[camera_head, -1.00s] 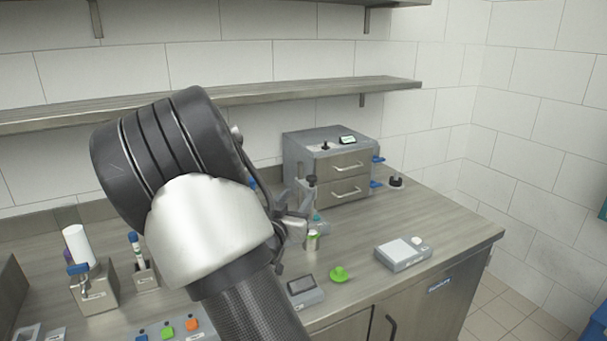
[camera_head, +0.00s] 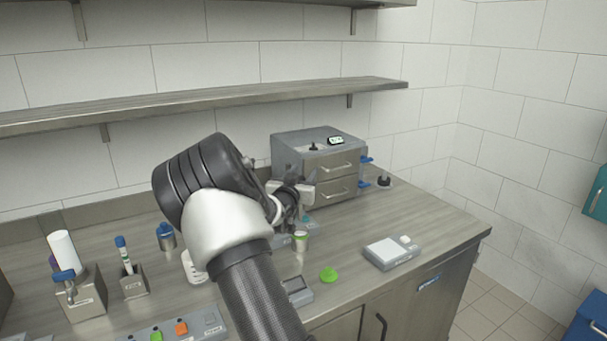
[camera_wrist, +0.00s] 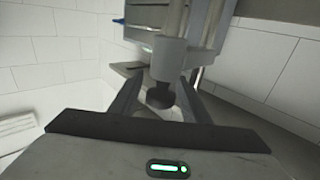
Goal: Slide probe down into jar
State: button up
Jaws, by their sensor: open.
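The jar (camera_head: 301,242), small and pale with a green band near its rim, stands on the bench in front of the drawer unit. A grey stand is just behind it, largely hidden by my gripper (camera_head: 308,190). In the wrist view, a dark round knob (camera_wrist: 160,95), perhaps the top of the probe, sits below a grey holder (camera_wrist: 185,62). My gripper's two fingers (camera_wrist: 162,88) are apart, one on each side of the knob; contact is not clear. The probe's shaft and tip cannot be made out. A green lid (camera_head: 329,275) lies on the bench nearer the front.
The grey drawer unit (camera_head: 318,160) stands close behind my gripper. A flat scale (camera_head: 391,252) is at right. A small display device (camera_head: 297,291) is in front. A white beaker (camera_head: 193,267), a blue-capped bottle (camera_head: 166,237) and a tube holder (camera_head: 134,282) are at left.

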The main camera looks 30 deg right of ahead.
grip_shut()
notch_tip(320, 180, down, 7)
jog(key=b, duration=0.6)
grip_release()
